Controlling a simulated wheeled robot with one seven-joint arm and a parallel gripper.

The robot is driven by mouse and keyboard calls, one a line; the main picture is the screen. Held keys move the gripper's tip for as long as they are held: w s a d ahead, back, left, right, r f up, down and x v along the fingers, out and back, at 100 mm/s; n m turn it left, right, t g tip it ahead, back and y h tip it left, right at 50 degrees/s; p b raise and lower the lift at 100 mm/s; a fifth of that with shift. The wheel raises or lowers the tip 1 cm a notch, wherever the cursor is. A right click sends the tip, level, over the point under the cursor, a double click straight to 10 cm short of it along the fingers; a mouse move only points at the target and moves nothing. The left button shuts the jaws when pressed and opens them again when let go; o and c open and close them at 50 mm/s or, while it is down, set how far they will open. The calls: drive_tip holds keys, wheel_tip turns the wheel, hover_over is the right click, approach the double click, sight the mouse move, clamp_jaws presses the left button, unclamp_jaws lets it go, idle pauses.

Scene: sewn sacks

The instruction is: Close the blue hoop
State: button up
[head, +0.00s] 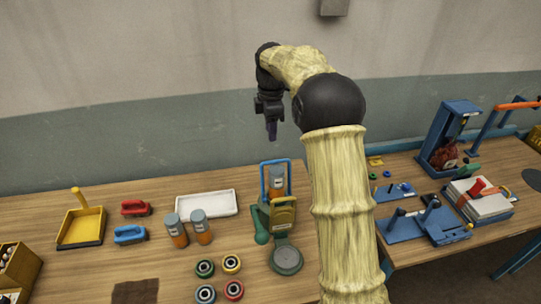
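The blue hoop (263,182) stands upright at the back of a small device on the table, framing an orange-and-grey canister (278,182). A yellow-olive block (283,213) sits in front of the hoop's foot, and a green handle (260,226) is at its left. My gripper (271,132) points down, above and behind the hoop in the picture, clear of it. Its dark fingers are small and close together, so I cannot tell whether they are open or shut. I see nothing held in it.
Two canisters (188,230) and a white tray (206,204) stand left of the device. Several coloured rings (232,264) and a round grey-green pad (286,260) lie in front. Red (136,208) and blue (130,234) handled tools lie further left. My arm hides the table right of the hoop.

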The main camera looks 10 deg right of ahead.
wheel_tip(320, 180, down, 11)
drive_tip(key=shift+w+f+p, duration=0.1)
drive_tip(key=shift+p, duration=1.15)
drive_tip(key=shift+c, duration=0.2)
clamp_jaws()
